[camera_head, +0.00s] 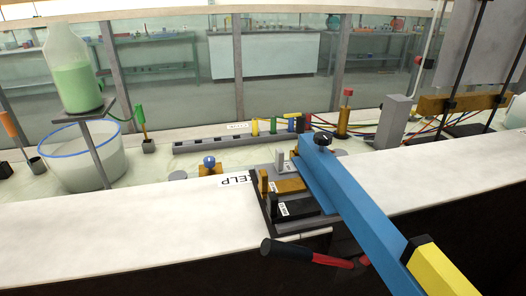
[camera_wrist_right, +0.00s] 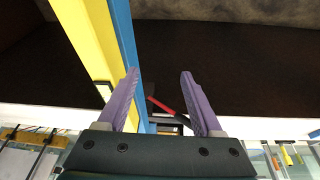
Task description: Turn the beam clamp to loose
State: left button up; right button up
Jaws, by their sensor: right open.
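A lever (camera_head: 332,261) with a red shaft and a thick black end sticks out below the bench's front edge, beside the blue beam (camera_head: 365,215). It looks like the beam clamp, though its setting cannot be told. A black knob (camera_head: 322,140) sits on the beam's far end. In the right wrist view, my right gripper (camera_wrist_right: 159,75) has its purple fingers apart and empty. The red lever (camera_wrist_right: 161,104) shows in the gap between them, farther off and not held. The blue beam (camera_wrist_right: 127,45) runs close by the left finger. My left gripper is not in view.
A yellow block (camera_head: 435,265) is on the beam's near end. A dark tray (camera_head: 262,218) with labelled blocks lies left of the beam. A bucket (camera_head: 85,160) and a green-filled bottle (camera_head: 75,80) stand at left. The white ledge (camera_head: 120,235) at front left is clear.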

aim_at(322, 139)
jog(key=j+z, duration=0.1)
jog(key=z, duration=0.35)
jog(key=k+z, duration=0.1)
jog(key=z, duration=0.3)
jog(key=k+j+z, duration=0.1)
jog(key=z, duration=0.35)
jog(key=k+z, duration=0.1)
jog(key=z, duration=0.3)
jog(key=i+z, duration=0.1)
jog(key=z, duration=0.4)
jog(key=i+j+z, duration=0.1)
jog(key=z, duration=0.35)
jog(key=i+j+z, duration=0.1)
jog(key=z, duration=0.4)
jog(key=k+j+u, duration=0.1)
jog(key=u, duration=0.35)
jog(key=k+j+u, duration=0.1)
jog(key=u, duration=0.3)
jog(key=j+u, duration=0.3)
jog(key=u, duration=0.15)
jog(key=k+j+u, duration=0.1)
jog(key=j+u, duration=0.15)
jog(key=u, duration=0.15)
jog(key=j+u, duration=0.2)
jog(key=u, duration=0.25)
jog(key=i+j+z, duration=0.8)
jog(key=j+z, duration=0.2)
jog(key=i+j+z, duration=0.15)
jog(key=j+z, duration=0.2)
jog(key=j, duration=0.25)
